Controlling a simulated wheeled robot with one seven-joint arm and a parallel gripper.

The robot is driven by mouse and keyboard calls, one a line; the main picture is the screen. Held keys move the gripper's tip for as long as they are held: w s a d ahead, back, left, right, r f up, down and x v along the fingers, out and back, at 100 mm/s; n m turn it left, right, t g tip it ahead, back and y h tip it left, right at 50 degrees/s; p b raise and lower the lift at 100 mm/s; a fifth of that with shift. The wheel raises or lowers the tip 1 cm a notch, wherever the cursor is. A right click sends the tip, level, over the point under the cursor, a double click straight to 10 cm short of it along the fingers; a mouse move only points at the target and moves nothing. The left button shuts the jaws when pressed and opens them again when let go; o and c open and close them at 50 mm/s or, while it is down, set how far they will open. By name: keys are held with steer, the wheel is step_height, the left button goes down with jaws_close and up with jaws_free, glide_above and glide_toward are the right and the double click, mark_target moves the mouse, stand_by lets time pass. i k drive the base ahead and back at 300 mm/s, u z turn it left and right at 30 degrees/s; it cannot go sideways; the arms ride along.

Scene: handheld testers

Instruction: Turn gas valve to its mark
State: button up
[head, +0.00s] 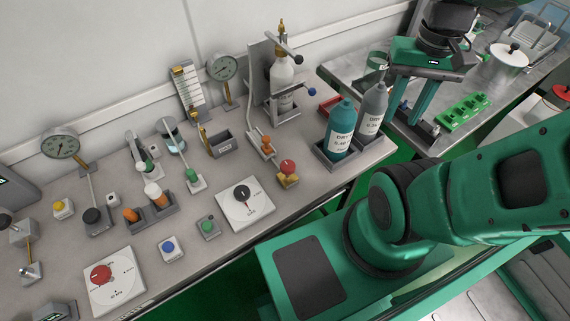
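Two white dial plates lie on the grey bench. One carries a red round knob (101,275) at the front left. The other carries a black knob (242,193) near the bench's front middle. Their print is too small for me to tell which is the gas valve, and I cannot make out the marks clearly. My gripper (402,115) is at the upper right, pointing down, far to the right of both knobs. Its two green fingers stand apart with nothing seen between them. The fingertips are near a dark item at the right-hand table's edge, and contact is unclear.
Teal (341,128) and grey bottles (373,108) stand in trays at the bench's right end. A blue button (168,247) and a green button box (208,227) sit between the dials. Gauges (61,145) and a bottle stand (268,75) rise behind. A green rack (463,111) lies right.

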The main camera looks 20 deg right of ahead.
mark_target(287, 166)
steer(key=k, duration=2.4)
steer(key=u, duration=0.75)
steer(key=i, duration=1.5)
steer(key=u, duration=0.05)
